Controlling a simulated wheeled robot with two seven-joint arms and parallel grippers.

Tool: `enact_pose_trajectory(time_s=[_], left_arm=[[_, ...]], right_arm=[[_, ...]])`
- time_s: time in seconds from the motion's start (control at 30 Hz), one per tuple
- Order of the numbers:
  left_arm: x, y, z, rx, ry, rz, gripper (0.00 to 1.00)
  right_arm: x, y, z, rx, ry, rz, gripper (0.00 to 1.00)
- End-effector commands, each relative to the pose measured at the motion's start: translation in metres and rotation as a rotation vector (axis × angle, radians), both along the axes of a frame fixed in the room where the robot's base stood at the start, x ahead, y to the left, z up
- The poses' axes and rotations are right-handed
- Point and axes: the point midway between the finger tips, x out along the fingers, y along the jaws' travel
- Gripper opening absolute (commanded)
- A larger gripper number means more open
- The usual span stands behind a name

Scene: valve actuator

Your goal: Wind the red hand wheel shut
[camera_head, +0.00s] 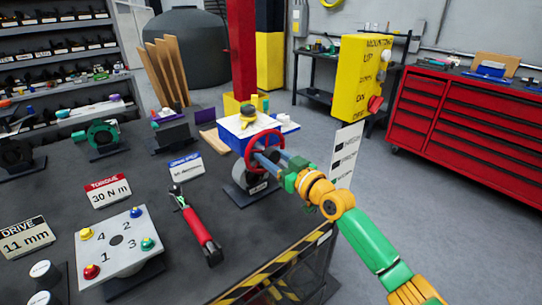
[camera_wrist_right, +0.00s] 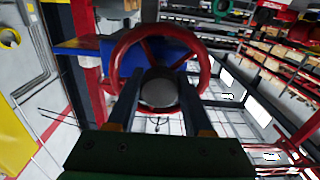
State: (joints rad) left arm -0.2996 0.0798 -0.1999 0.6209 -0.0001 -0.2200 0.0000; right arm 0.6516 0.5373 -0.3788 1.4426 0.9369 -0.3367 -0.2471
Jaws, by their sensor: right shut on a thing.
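The red hand wheel (camera_head: 265,138) is on the front of the blue valve actuator (camera_head: 228,126), on the dark bench. In the right wrist view the red hand wheel (camera_wrist_right: 204,62) faces the camera, with a round grey hub (camera_wrist_right: 158,88) in its middle. My right gripper (camera_head: 268,158) reaches the wheel from the lower right. In the right wrist view the fingers of my right gripper (camera_wrist_right: 158,76) lie on both sides of the hub, shut on the wheel. The exact contact is hard to see. My left gripper is out of view.
A red-handled torque wrench (camera_head: 200,228) and a plate with numbered bolts (camera_head: 116,240) lie on the bench to the left. A striped bench edge (camera_head: 275,265) runs below my arm. A yellow control box (camera_head: 362,75) hangs at the right, above a white label panel (camera_head: 346,150).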

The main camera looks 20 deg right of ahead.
Motion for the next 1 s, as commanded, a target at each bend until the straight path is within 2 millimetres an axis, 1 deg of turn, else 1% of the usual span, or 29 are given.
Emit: enact_pose_trajectory(time_s=[0.27, 1.0], left_arm=[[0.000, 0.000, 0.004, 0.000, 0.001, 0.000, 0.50], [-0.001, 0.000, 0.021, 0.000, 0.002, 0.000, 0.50]], right_arm=[[0.000, 0.001, 0.000, 0.189, 0.072, 0.001, 0.00], [-0.001, 0.003, 0.000, 0.827, 0.305, 0.003, 0.00]])
